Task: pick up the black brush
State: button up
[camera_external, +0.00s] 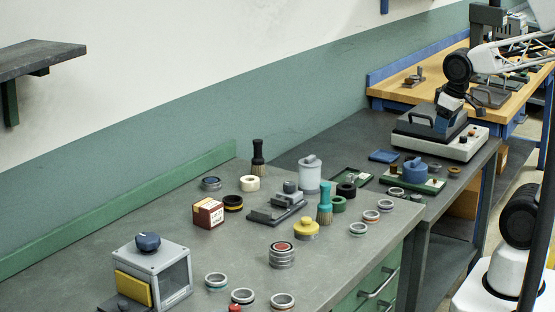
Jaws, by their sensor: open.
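The black brush (257,152) stands upright, black handle up and tan bristles down, near the back edge of the grey-green bench, left of the picture's centre. My gripper (442,127) is at the upper right, pointing down over the machine with the dark lid, far to the right of the brush. It is open and nothing shows between its jaws, though its fingertips are small and hard to make out. A second brush with a teal handle (325,198) stands upright nearer the bench's front edge.
Near the black brush are a cream ring (250,183), a black-yellow ring (233,203), a red-brown box (208,213) and a grey clamp-like tool (280,208). A grey lidded canister (310,175) stands to its right. A green back rail (130,205) runs behind.

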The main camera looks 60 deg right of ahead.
jog(key=w+v, duration=0.1)
jog(key=v, duration=0.3)
jog(key=w+r+t+h, duration=0.1)
jog(key=w+r+t, duration=0.15)
jog(key=w, duration=1.15)
jog(key=w+r+t, duration=0.2)
jog(key=w+t, duration=0.1)
jog(key=w, duration=1.2)
jog(key=n+t+y, duration=0.3)
jog(key=t+y, duration=0.1)
jog(key=t, duration=0.1)
send_over(258, 157)
jog(key=s+d, duration=0.2)
jog(key=shift+f, duration=2.1)
notch_tip(258, 157, down, 18)
jog(key=shift+a, duration=0.15)
jog(key=shift+f, duration=0.2)
